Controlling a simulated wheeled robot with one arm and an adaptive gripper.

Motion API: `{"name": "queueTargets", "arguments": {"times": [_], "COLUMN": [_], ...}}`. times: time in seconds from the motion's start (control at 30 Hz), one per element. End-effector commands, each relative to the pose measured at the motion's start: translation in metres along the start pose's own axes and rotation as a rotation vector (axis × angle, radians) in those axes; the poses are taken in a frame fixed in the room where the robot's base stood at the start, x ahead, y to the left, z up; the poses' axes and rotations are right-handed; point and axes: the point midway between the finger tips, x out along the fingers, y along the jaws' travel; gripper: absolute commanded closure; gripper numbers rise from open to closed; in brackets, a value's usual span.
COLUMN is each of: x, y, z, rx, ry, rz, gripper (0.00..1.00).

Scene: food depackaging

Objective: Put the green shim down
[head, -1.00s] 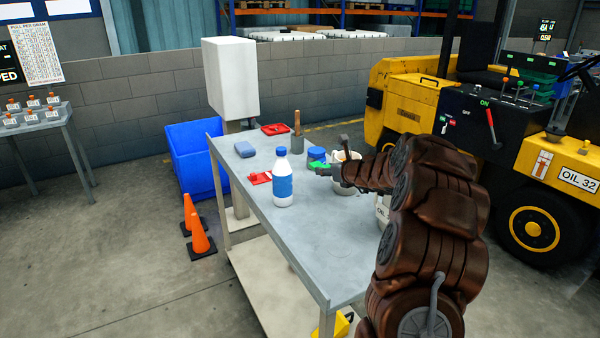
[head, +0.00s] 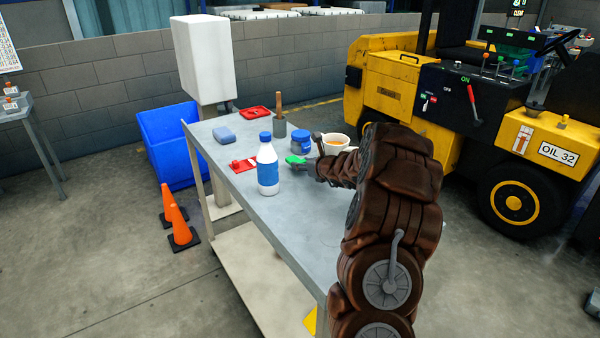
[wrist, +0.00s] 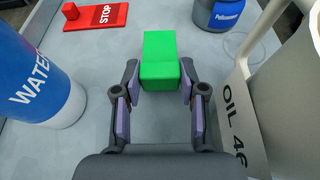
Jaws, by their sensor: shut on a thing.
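The green shim (wrist: 159,58) is a bright green block between the fingers of my gripper (wrist: 160,88) in the wrist view. The fingers are shut on its near end, and its far end points away from me over the grey table. In the head view the shim (head: 295,160) shows at the tip of my gripper (head: 308,165), just right of the water bottle. The wrist view does not make clear whether the shim touches the table top (head: 255,218) or hangs just above it.
A water bottle (head: 267,165) stands close on the left, and a container marked OIL 46 (wrist: 245,115) close on the right. The near table top is clear.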

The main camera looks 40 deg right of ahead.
Motion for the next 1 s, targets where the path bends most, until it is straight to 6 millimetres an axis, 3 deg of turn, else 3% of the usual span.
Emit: {"name": "queueTargets", "arguments": {"times": [0.2,0.63,0.67,0.87,1.0], "x": [0.010,0.013,0.012,0.012,0.012], "y": [0.002,0.004,0.003,0.004,0.004], "z": [-0.024,-0.027,-0.026,-0.026,-0.026], "rx": [0.004,0.000,-0.001,-0.001,0.000], "ry": [0.005,0.001,0.002,0.002,0.002], "rz": [0.002,0.004,0.005,0.005,0.005], "gripper": [1.00,1.00,0.56,0.35,0.34]}}
